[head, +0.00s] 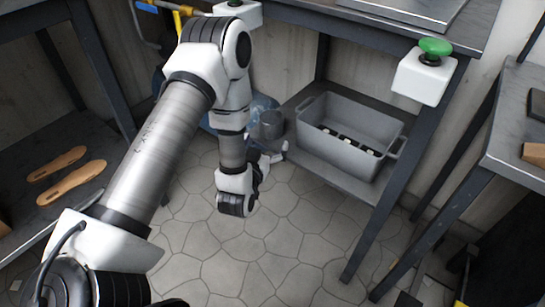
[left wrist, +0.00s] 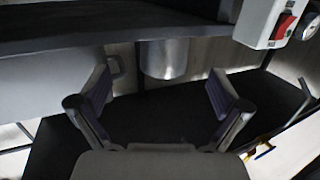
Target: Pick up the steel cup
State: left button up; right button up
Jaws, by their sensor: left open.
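The steel cup (head: 271,124) is a grey metal cylinder on the lower shelf, just left of the grey bin. It also shows in the left wrist view (left wrist: 163,58), ahead of and between my two fingers, with a dark surface cutting across its top in that picture. My left gripper (head: 274,152) is at the shelf's front edge, close to the cup, and is partly hidden behind my wrist. In the left wrist view my left gripper (left wrist: 158,88) has its fingers spread wide with nothing between the tips. My right gripper is not in view.
The grey bin (head: 340,148) with small dark and light items stands right of the cup on the lower shelf (head: 345,180). A table leg (head: 400,165) and a green-button box (head: 424,75) are farther right. Insoles (head: 70,175) lie on a left shelf. The tiled floor is clear.

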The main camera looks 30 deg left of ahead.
aim_at(268, 129)
pick_arm(q)
jog(key=shift+w+a+r+t+y+b, duration=0.15)
jog(key=shift+w+a+t+y+b, duration=0.15)
jog(key=shift+w+a+t+b, duration=0.15)
jog(key=b+x, duration=0.2)
jog(key=x, duration=0.4)
jog(key=shift+w+r+b, duration=0.15)
jog(key=shift+r+b, duration=0.05)
jog(key=shift+b, duration=0.15)
jog(key=shift+w+a, duration=0.1)
jog(key=shift+w, duration=0.2)
jog(key=shift+r, duration=0.15)
jog(key=c, duration=1.2)
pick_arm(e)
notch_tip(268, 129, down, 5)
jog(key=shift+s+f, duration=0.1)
